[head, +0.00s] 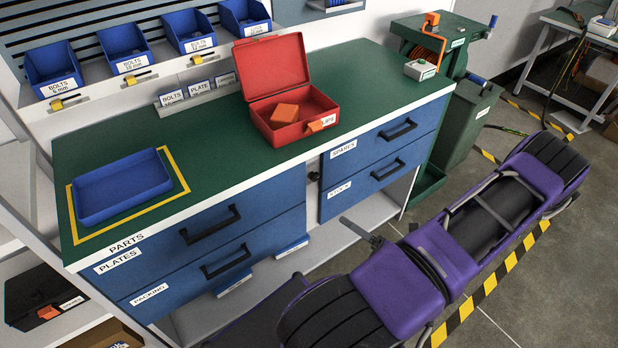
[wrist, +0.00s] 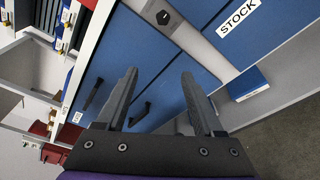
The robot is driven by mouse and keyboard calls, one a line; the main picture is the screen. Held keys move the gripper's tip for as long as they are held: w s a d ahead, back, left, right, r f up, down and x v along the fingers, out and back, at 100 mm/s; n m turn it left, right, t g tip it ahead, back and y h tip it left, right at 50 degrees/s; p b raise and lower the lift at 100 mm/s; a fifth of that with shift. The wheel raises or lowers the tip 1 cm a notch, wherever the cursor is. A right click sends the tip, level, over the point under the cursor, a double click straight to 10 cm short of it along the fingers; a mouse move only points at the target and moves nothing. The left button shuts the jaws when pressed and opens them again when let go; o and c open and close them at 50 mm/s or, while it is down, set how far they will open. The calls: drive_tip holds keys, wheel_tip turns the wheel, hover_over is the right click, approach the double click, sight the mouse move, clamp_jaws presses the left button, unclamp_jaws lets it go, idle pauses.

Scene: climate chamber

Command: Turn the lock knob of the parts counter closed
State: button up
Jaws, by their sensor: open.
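The parts counter (head: 225,150) has a green top and blue drawers. Its lock knob (head: 313,176) is a small dark knob on the pale upright strip between the left and right drawers. In the wrist view the knob (wrist: 163,17) shows near the top edge, a dark faceted shape on the pale strip, ahead of the fingertips. I cannot tell its turn angle for sure. My gripper (wrist: 160,73) is open and empty, its two dark fingers apart and clear of the knob. In the head view it reaches toward the counter front, below and right of the knob.
Drawer handles (head: 211,226) stick out on both sides of the knob. A blue tray (head: 123,187) and an open red case (head: 277,80) stand on the top. A green cart (head: 470,110) stands at the right. Striped floor tape (head: 480,295) runs beside me.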

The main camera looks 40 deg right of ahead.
sight(316, 178)
drive_tip(key=w+d+m+h, duration=0.1)
drive_tip(key=w, duration=0.4)
drive_tip(key=w+d+m, duration=0.1)
drive_tip(key=w, duration=0.5)
drive_tip(key=w+d+r+m+t+h, duration=0.1)
drive_tip(key=w, duration=0.5)
drive_tip(key=shift+w+d+h+b, duration=0.2)
drive_tip(key=shift+d+h+b, duration=0.1)
drive_tip(key=shift+d+b, duration=0.1)
clamp_jaws()
